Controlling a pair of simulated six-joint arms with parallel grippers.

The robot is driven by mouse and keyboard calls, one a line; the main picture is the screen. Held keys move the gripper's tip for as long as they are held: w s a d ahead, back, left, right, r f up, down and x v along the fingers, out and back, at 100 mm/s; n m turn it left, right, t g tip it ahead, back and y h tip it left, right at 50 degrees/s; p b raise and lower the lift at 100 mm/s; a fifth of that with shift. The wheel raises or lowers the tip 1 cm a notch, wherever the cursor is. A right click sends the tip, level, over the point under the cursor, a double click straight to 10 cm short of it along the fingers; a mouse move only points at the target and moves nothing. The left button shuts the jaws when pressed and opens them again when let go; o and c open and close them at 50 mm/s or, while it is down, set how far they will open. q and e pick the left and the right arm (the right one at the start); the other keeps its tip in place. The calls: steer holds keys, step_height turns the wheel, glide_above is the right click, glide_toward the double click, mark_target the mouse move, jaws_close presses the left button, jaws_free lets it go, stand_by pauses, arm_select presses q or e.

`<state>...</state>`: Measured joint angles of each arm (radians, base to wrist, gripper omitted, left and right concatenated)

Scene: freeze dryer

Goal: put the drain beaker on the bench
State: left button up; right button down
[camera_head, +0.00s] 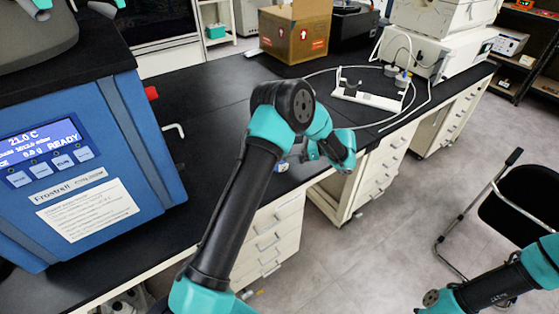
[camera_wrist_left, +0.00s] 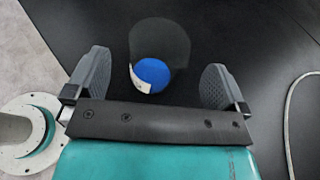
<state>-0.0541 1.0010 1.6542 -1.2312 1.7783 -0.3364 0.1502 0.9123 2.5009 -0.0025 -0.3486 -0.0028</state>
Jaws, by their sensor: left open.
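The drain beaker (camera_wrist_left: 160,45) is a clear, dark-looking vessel with something round and blue in it and a white label. It appears to stand on the black bench (camera_wrist_left: 240,30). My left gripper (camera_wrist_left: 155,85) is open, with one finger on either side of the beaker and a gap at each side. In the head view, a small blue and white patch of the beaker (camera_head: 282,167) shows near the bench's front edge; my left arm hides most of the area around it. My right gripper is outside the views; only part of my right arm shows at bottom right.
The blue freeze dryer (camera_head: 90,170) stands at left, its screen reading READY, with a red knob (camera_head: 151,92) and a pale bent spout (camera_head: 175,129) at its side. A cardboard box (camera_head: 295,30) and a white stand (camera_head: 368,98) with tubing are farther back. A chair (camera_head: 520,205) is at right.

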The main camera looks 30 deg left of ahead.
arm_select(q)
steer(key=shift+a, duration=0.1)
steer(key=shift+x, duration=2.65)
steer(key=shift+r, duration=0.1)
steer(key=c, duration=1.4)
steer(key=shift+o, duration=0.2)
steer(key=s+d+r, duration=0.2)
steer(key=s+d, duration=0.2)
steer(key=s, duration=0.2)
steer(key=s+d+r, duration=0.3)
steer(key=s+d, duration=0.1)
steer(key=s, duration=0.3)
steer(key=shift+s+d, duration=0.2)
steer(key=shift+s, duration=0.15)
